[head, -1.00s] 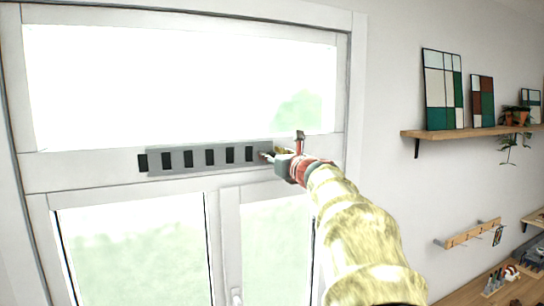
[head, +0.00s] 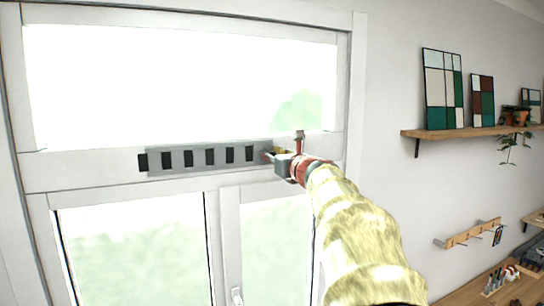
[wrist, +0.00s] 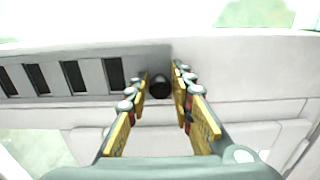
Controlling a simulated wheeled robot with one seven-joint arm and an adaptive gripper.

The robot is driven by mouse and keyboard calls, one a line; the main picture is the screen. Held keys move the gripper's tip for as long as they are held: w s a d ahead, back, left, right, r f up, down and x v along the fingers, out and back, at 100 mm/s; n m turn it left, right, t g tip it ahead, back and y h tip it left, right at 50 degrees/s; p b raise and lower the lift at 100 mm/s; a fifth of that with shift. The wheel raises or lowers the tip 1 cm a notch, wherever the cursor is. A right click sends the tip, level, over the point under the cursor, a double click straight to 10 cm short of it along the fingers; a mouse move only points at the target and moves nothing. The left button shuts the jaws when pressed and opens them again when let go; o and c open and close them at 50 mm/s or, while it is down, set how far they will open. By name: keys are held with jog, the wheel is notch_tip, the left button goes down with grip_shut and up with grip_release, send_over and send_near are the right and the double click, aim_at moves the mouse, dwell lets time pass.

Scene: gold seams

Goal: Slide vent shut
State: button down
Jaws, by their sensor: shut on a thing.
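The vent (head: 205,158) is a long grey slotted strip on the white window crossbar, with several dark slots showing along it. In the wrist view the vent plate (wrist: 92,76) ends near my fingers, and a round dark knob (wrist: 159,86) sits between them. My gripper (head: 270,156) is at the vent's right end in the head view. In the wrist view my gripper (wrist: 159,88) has its yellow and grey fingers on both sides of the knob, shut on it. The knob is hidden by my gripper in the head view.
A closed double window (head: 130,250) with a handle (head: 237,296) lies below the crossbar. A wooden shelf (head: 470,132) with framed panels is on the right wall, above a peg rail (head: 470,234). The wall between window and shelf is clear.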

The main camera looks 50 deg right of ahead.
jog(key=a, duration=0.1)
jog(key=w+a+b, duration=0.1)
jog(key=a, duration=0.1)
jog(key=shift+w, duration=0.15)
jog(key=shift+d, duration=0.1)
jog(key=c, duration=1.7)
grip_release()
jog(key=shift+a, duration=0.25)
jog(key=shift+o, duration=0.2)
jog(key=shift+d, duration=0.1)
send_near(257, 153)
jog(key=v, duration=0.5)
jog(key=shift+s+f, duration=0.15)
jog(key=shift+s, duration=0.1)
